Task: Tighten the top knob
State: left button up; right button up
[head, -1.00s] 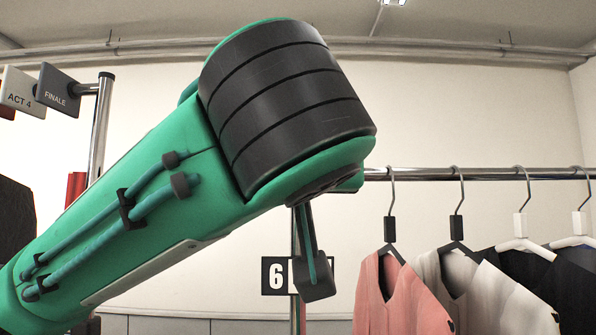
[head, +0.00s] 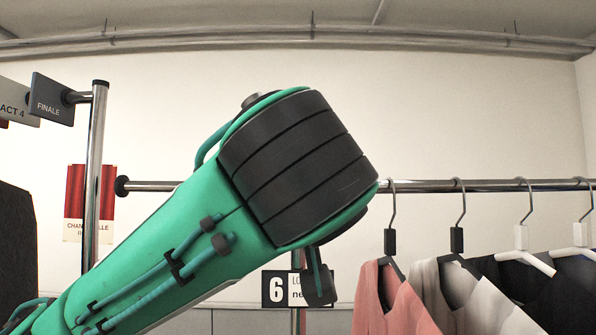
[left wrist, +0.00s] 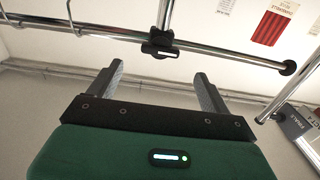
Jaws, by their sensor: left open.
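A dark clamp with a knob-like part (left wrist: 160,47) sits where an upright pole meets the horizontal rail in the left wrist view. It is the likely top knob, but its shape is too small to be sure. In the head view that spot is hidden behind my green left arm. My left gripper (left wrist: 158,86) is open and empty in the left wrist view, its two grey fingers wide apart, with the clamp beyond them, roughly centred between them and apart from them. In the head view only a small dark part shows below the arm. My right gripper is not in view.
Pink, grey-white and dark garments (head: 388,305) hang from the rail (head: 450,186) at the right. A second upright (head: 96,170) with a FINALE sign (head: 53,100) stands at the left, near a red poster (head: 88,195).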

pick_arm(q)
jog(key=w+p, duration=0.5)
jog(key=w, duration=0.3)
jog(key=shift+w, duration=0.2)
